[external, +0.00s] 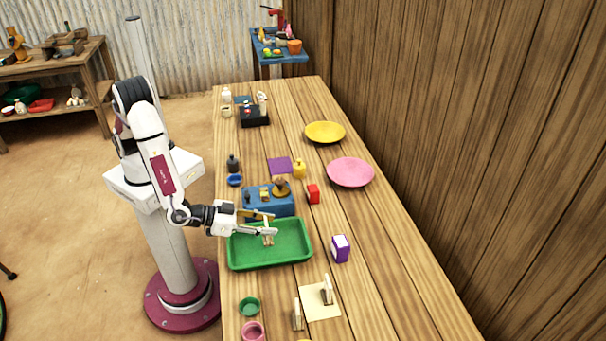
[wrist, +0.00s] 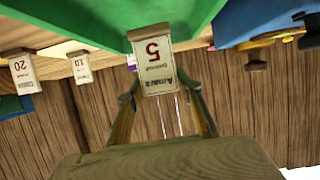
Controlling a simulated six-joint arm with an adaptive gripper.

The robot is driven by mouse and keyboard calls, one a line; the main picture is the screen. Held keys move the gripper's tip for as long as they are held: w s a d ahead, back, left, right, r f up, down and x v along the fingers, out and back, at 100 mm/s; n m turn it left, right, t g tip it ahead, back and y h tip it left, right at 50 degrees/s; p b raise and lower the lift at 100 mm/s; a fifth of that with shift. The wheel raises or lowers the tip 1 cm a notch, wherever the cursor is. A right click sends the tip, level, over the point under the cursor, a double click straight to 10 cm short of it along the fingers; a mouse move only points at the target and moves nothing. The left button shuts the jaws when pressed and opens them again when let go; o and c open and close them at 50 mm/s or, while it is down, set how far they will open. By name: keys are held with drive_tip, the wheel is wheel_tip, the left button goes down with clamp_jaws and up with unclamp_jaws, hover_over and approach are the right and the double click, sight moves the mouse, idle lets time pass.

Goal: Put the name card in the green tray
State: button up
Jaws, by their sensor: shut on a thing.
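The name card (external: 268,240) is a small cream card. In the wrist view the card (wrist: 155,70) shows a printed "5" upside down and lies between my fingertips. My gripper (external: 270,224) is shut on it, and the gripper (wrist: 160,97) also shows in the wrist view. The green tray (external: 240,262) lies on the table below the gripper, and the card hangs over the tray's inside. I cannot tell whether the card touches the tray floor. The tray (wrist: 85,22) fills the upper part of the wrist view.
A blue block (external: 283,208) with small weights stands just behind the tray. A purple box (external: 340,248) stands to its right. Two other cards (external: 327,290) (external: 297,316) stand in front. A green bowl (external: 249,307) and pink bowl (external: 253,331) are at the front left.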

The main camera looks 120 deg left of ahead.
drive_tip(key=shift+f, duration=0.15)
drive_tip(key=shift+f, duration=1.8)
drive_tip(key=shift+f, duration=0.15)
drive_tip(key=o, duration=1.2)
drive_tip(key=shift+r, duration=0.2)
drive_tip(key=v, duration=1.2)
drive_tip(key=shift+w+r, duration=0.1)
